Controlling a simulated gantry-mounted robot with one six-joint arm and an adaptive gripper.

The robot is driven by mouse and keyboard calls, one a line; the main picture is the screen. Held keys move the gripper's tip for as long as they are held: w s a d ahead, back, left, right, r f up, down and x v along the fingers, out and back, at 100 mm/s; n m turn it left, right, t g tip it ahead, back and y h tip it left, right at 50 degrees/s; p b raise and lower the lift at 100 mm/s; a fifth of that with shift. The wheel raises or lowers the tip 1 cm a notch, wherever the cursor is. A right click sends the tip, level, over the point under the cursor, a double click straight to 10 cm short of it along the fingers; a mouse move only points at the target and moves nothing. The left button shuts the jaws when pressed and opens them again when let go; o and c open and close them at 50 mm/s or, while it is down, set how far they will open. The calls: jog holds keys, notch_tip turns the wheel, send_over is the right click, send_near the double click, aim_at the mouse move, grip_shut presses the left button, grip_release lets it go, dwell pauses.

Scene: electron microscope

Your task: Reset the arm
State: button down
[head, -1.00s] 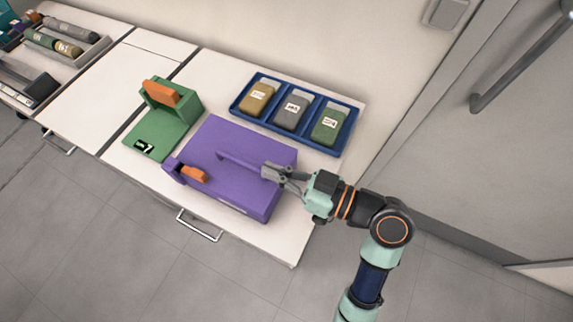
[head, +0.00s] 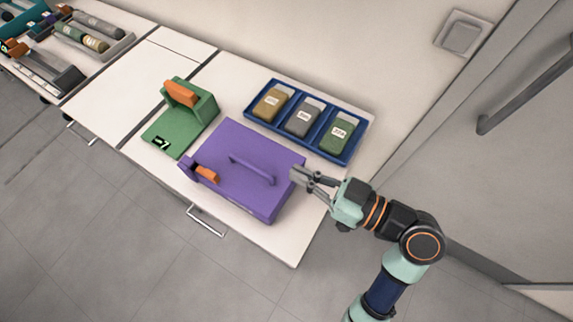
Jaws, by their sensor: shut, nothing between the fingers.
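My gripper (head: 297,176) is shut and empty. In the head view its tip is at the right edge of the purple case, over or beside its corner; the exact height gap cannot be told. My arm reaches in from the lower right. The purple case (head: 240,195) lies on the white counter with its lid shut. It has a purple handle (head: 252,169) on top, clear of the gripper, and an orange latch (head: 207,174) at its left end.
A green device (head: 178,128) with an orange part stands left of the case. A blue tray (head: 322,151) with three labelled containers lies behind it. The counter (head: 125,95) is clear further left, before a rack of bottles. A door with a bar handle (head: 520,90) is at right.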

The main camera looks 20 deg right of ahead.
jog(key=p+v, duration=0.1)
jog(key=v, duration=0.6)
jog(key=shift+a, duration=0.2)
jog(key=shift+f, duration=0.1)
